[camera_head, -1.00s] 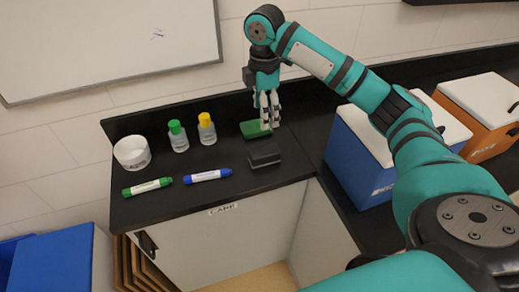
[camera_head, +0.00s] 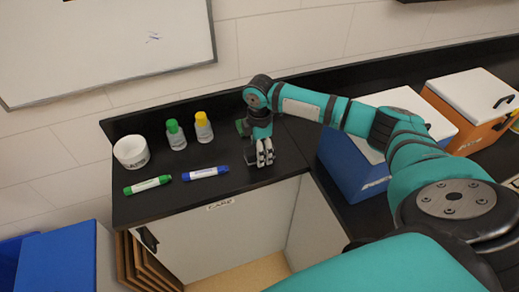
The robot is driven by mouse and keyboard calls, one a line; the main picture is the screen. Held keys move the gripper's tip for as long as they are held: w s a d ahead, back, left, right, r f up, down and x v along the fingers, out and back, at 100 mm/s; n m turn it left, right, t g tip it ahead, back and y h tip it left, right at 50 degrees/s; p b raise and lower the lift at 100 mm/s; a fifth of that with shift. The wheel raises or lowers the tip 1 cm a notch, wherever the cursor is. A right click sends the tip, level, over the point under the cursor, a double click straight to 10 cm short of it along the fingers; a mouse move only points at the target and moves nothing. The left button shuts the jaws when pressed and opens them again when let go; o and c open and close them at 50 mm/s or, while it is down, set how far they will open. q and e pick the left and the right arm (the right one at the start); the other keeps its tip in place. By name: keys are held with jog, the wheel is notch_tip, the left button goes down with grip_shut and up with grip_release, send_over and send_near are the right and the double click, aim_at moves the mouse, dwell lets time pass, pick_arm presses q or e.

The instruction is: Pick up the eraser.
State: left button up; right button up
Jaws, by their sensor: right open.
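My right gripper (camera_head: 265,162) is over the front right part of the black counter, pointing down with its fingers open. The dark block that looks like the eraser is hidden behind the gripper's fingers and hand, so I cannot tell whether they touch it. A green flat block (camera_head: 240,127) shows partly behind my right wrist. My left gripper is not in view.
A green marker (camera_head: 148,185) and a blue marker (camera_head: 206,173) lie left of the gripper. Behind them stand a white bowl (camera_head: 131,152), a green-capped bottle (camera_head: 176,135) and a yellow-capped bottle (camera_head: 203,128). A blue box (camera_head: 350,168) and an orange box (camera_head: 482,135) stand right.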

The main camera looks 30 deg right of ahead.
jog(key=shift+f, duration=0.35)
jog(key=c, duration=1.2)
jog(key=shift+c, duration=0.2)
jog(key=shift+r, duration=0.1)
notch_tip(320, 180, up, 5)
jog(key=p, duration=0.6)
jog(key=shift+a+f, duration=0.1)
jog(key=shift+f, duration=0.1)
jog(key=s+a+p, duration=0.1)
jog(key=s+p, duration=0.1)
jog(key=s+a+p, duration=0.1)
jog(key=s+p, duration=0.1)
jog(key=s+a+p, duration=0.1)
jog(key=s+p, duration=0.2)
jog(key=shift+s+a+r, duration=0.1)
jog(key=shift+a+r, duration=0.15)
jog(key=shift+r, duration=0.05)
jog(key=s+a, duration=0.3)
jog(key=s, duration=0.4)
jog(key=shift+a+f, duration=0.15)
jog(key=shift+a, duration=0.25)
